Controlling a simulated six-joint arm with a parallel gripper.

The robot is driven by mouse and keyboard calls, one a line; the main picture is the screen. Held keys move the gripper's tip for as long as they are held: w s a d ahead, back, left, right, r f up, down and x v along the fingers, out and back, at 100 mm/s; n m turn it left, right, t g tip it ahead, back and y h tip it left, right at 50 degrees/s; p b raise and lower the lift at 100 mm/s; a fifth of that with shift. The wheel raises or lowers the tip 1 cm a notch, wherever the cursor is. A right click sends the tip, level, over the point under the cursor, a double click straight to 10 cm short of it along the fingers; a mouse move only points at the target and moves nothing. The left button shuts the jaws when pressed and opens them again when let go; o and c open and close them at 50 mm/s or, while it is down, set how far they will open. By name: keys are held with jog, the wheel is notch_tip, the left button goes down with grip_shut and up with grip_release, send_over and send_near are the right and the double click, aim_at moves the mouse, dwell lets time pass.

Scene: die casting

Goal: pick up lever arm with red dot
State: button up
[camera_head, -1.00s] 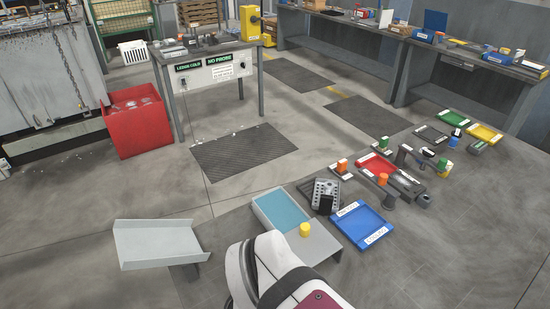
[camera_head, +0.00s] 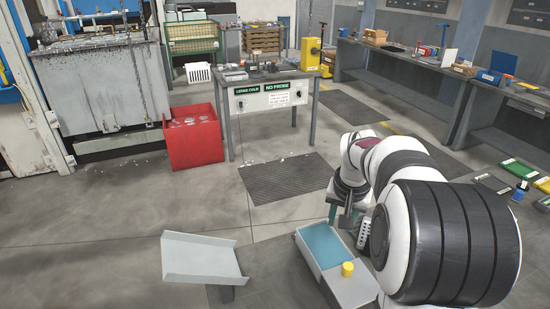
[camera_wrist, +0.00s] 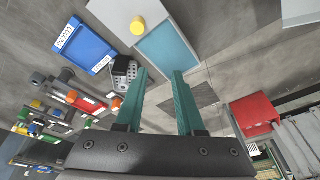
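I cannot make out a lever arm with a red dot in either current view. My gripper (camera_wrist: 160,74) is open, with two teal fingers apart and nothing between them. In the head view my white and black arm reaches out at the right and hides much of the floor there. In the wrist view the fingers point over the floor toward a bench-like tray with a blue-teal surface (camera_wrist: 168,50). A dark and grey perforated block (camera_wrist: 123,72) lies just left of the fingers.
A yellow knob (camera_head: 347,269) stands on the grey part beside the teal tray (camera_head: 321,246). A blue labelled tray (camera_wrist: 84,47) lies left in the wrist view. A grey sloped tray (camera_head: 203,259), red bin (camera_head: 193,140) and worktable (camera_head: 268,80) stand around open floor.

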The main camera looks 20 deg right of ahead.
jog(key=shift+m+h, duration=0.6)
jog(key=shift+h, duration=0.3)
jog(key=w+d+f, duration=0.1)
jog(key=d+f, duration=0.1)
jog(key=d, duration=0.3)
jog(key=d+f, duration=0.1)
jog(key=d, duration=0.4)
jog(key=w+d+f, duration=0.1)
jog(key=d+f, duration=0.1)
jog(key=d, duration=0.3)
jog(key=shift+w+d+f, duration=0.25)
jog(key=shift+w+f, duration=0.05)
jog(key=shift+w, duration=0.05)
jog(key=x, duration=1)
jog(key=w+x, duration=0.1)
jog(key=x, duration=0.4)
jog(key=shift+d+f, duration=0.1)
grip_shut()
